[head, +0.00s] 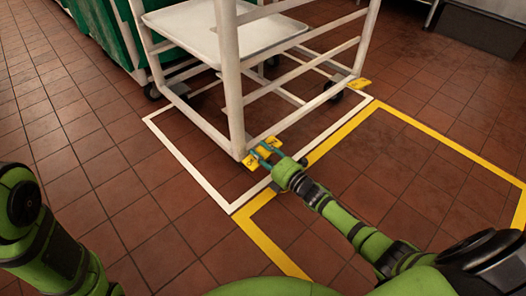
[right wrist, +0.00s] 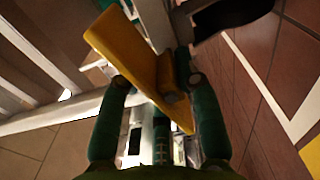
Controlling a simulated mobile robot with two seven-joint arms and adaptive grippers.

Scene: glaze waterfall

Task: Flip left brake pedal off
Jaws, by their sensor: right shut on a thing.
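The yellow left brake pedal (head: 251,161) sits low at the near corner of the white rack cart (head: 233,85). In the right wrist view the yellow pedal (right wrist: 128,48) is large and slants between the two green fingers. My right gripper (head: 265,150) reaches the pedal from the lower right and is shut on it. Its fingers hide part of the pedal, and the caster beneath it is hard to make out. A second yellow pedal (head: 359,84) is at the cart's right corner. My left arm shows at lower left, its gripper out of view.
The cart holds a white tray (head: 225,39) and stands inside a white floor outline (head: 186,173). A yellow floor outline (head: 262,240) borders it at right. Green bins (head: 120,30) stand behind at left. The tiled floor in front and at right is clear.

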